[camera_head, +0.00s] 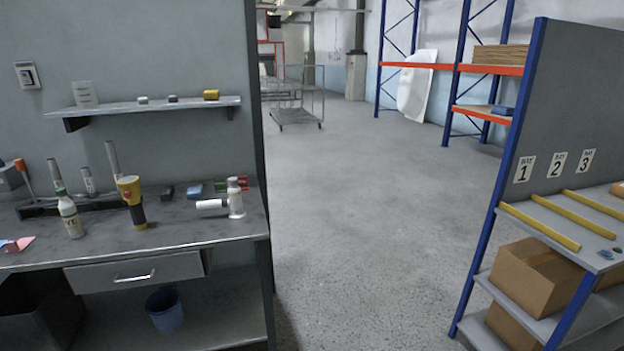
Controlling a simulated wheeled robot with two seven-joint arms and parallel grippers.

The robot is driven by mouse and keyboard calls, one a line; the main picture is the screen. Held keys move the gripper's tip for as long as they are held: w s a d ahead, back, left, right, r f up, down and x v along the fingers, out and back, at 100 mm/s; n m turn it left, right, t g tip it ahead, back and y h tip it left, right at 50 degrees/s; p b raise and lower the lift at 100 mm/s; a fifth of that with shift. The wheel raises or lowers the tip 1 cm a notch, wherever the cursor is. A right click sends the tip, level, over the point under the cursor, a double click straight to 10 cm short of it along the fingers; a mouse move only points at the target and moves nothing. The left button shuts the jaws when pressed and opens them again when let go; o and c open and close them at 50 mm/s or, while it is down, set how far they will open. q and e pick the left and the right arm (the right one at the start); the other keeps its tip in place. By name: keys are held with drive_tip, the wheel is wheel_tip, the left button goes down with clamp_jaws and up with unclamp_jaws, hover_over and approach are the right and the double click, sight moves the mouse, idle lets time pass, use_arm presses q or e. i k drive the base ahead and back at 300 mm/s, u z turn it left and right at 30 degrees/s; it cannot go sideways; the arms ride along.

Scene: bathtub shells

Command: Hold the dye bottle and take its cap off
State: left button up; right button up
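A white bottle (71,219) with dark lettering on its label stands upright near the left end of the grey workbench (175,237). It looks like the dye bottle, but the lettering is too small to read surely. A narrow top with a greenish band (61,194) sits on it, and I cannot tell cap from nozzle. Neither of my grippers shows in this view, and nothing holds the bottle.
A yellow-and-black flashlight-like tool (132,202) stands right of the bottle. A white pump-like bottle (235,199) and white roll (211,204) are further right. A dark tool rack (98,200) lies behind. Open floor (370,220) separates the bench from the bay shelf (565,218).

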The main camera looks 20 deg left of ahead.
sight(69, 213)
drive_tip(key=u, duration=0.85)
drive_tip(key=i, duration=0.9)
drive_tip(key=u, duration=1)
